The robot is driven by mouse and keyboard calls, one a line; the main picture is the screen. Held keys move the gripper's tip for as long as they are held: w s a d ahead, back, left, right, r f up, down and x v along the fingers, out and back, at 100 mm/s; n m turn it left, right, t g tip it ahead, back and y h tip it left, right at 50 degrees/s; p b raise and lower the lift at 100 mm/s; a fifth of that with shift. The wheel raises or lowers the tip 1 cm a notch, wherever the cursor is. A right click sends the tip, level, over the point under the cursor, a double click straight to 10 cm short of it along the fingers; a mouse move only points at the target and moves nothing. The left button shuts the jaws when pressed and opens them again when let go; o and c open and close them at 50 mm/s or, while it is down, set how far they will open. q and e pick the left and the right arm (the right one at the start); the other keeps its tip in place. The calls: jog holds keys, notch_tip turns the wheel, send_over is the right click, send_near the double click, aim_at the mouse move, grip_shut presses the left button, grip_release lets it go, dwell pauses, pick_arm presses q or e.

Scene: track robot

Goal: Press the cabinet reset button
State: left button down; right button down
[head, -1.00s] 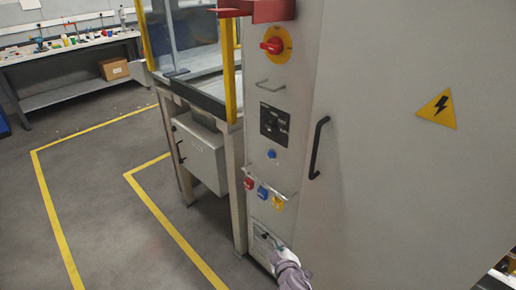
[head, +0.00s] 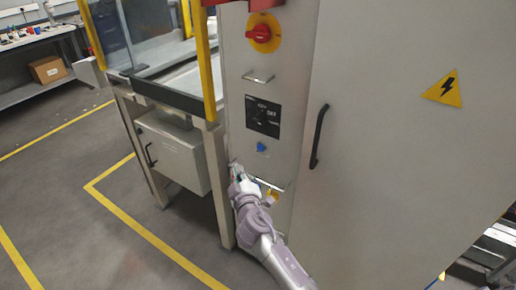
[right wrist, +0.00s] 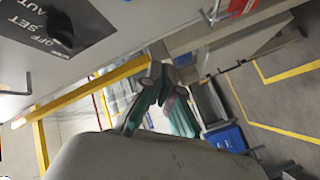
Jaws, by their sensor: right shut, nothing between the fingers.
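The grey control cabinet (head: 286,80) fills the middle of the head view. A small blue button (head: 261,147) sits on its narrow front panel, below a black selector plate (head: 263,116). I take it for the reset button, but no label on it is readable. My right gripper (head: 236,170) is in front of the panel, below and left of the blue button and apart from it. Its fingers (right wrist: 160,98) are shut and empty in the right wrist view. I cannot make out the blue button in the right wrist view. My left gripper is not in view.
A red rotary switch (head: 262,34) and a metal handle (head: 258,78) are above the plate. A black door handle (head: 319,136) stands out at right. A yellow tag (head: 273,195) hangs below the button. A frame leg (head: 217,185) stands beside my arm.

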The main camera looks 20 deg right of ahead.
jog(key=w+d, duration=0.5)
jog(key=d, duration=0.2)
jog(key=shift+w, duration=0.25)
dwell(1.6)
jog(key=shift+w+d, duration=0.25)
jog(key=shift+d, duration=0.05)
jog(key=shift+w+d, duration=0.3)
jog(key=shift+d, duration=0.1)
dwell(0.8)
jog(key=shift+s+a, duration=0.6)
jog(key=shift+a, duration=0.1)
jog(key=shift+s+a, duration=0.75)
jog(key=shift+a, duration=0.25)
jog(key=shift+s+a, duration=0.75)
jog(key=shift+a, duration=0.25)
